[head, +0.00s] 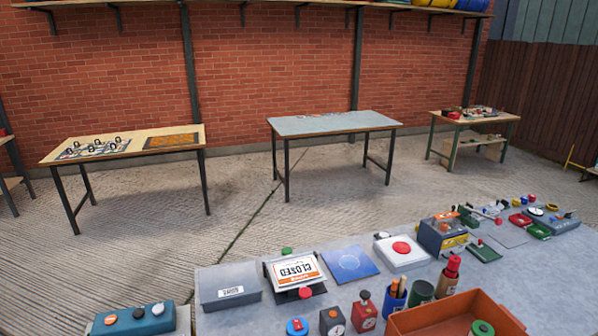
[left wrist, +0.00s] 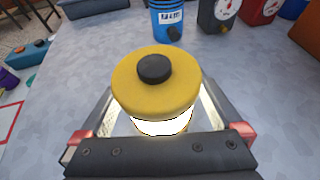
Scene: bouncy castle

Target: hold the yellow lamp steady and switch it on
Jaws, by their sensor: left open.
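The yellow lamp (left wrist: 155,85) stands upright on the grey table in the left wrist view, seen from above. It has a round yellow cap with a black button (left wrist: 154,69) on top. The band below the cap is bright white and looks lit. My left gripper (left wrist: 156,92) is open, with one finger on each side of the lamp. Whether the fingers touch it is hard to tell. The lamp's base is hidden behind the gripper body. Neither the lamp nor my grippers show in the head view.
The grey table (head: 240,307) holds many items, including a CLOSED sign (head: 295,270), a red-button box (head: 402,250) and an orange crate (head: 440,315). Table surface left of the lamp is mostly clear.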

